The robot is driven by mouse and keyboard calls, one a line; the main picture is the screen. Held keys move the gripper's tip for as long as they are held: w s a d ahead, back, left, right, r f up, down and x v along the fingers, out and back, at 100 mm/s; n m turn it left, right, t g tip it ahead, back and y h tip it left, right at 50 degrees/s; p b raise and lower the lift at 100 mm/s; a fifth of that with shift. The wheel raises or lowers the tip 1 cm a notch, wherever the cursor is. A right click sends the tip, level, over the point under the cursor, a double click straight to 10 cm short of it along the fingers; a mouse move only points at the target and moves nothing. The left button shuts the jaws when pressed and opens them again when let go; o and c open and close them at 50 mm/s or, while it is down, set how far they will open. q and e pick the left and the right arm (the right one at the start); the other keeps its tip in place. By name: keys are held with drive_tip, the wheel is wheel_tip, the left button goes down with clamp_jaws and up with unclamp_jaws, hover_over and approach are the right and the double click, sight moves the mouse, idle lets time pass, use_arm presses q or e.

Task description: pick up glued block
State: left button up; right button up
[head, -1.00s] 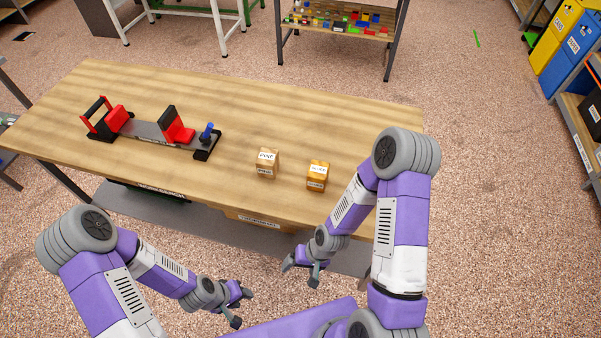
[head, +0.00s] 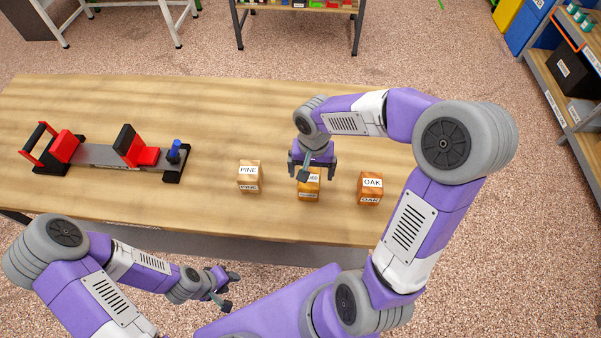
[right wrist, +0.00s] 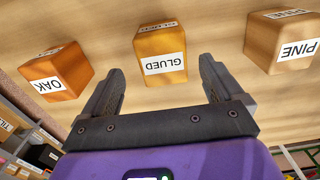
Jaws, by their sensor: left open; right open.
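The glued block (head: 309,188) is an orange-brown wooden cube with white labels, on the table between two other blocks. In the head view my right gripper (head: 312,172) is over it and hides part of its top. In the right wrist view the glued block (right wrist: 160,48) lies ahead of the open fingers, roughly centred between them, and its label reads GLUED. My right gripper (right wrist: 160,90) is open and empty, apart from the block. My left gripper (head: 232,290) is open and empty, low in front of the table's near edge.
The pine block (head: 249,177) stands left of the glued block, and the oak block (head: 370,188) stands right of it. A red and black clamp fixture (head: 110,155) lies on the left of the wooden table (head: 230,110). The table's back middle is clear.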

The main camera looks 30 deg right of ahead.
sight(312, 178)
drive_tip(key=shift+w+d+f, duration=0.1)
drive_tip(key=shift+w+f, duration=0.1)
drive_tip(key=shift+f, duration=0.25)
drive_tip(key=shift+s+f+b, duration=0.15)
drive_tip(key=shift+f+b, duration=0.15)
drive_tip(key=shift+f, duration=0.25)
drive_tip(key=shift+s+f+b, duration=0.15)
drive_tip(key=shift+f+b, duration=0.15)
drive_tip(key=shift+f, duration=0.2)
drive_tip(key=f, duration=0.1)
drive_tip(key=f+b, duration=0.1)
drive_tip(key=f, duration=0.2)
drive_tip(key=shift+w+a+f+b, duration=0.15)
drive_tip(key=shift+w+a+b, duration=0.1)
drive_tip(key=shift+b, duration=0.15)
drive_tip(key=c, duration=1.2)
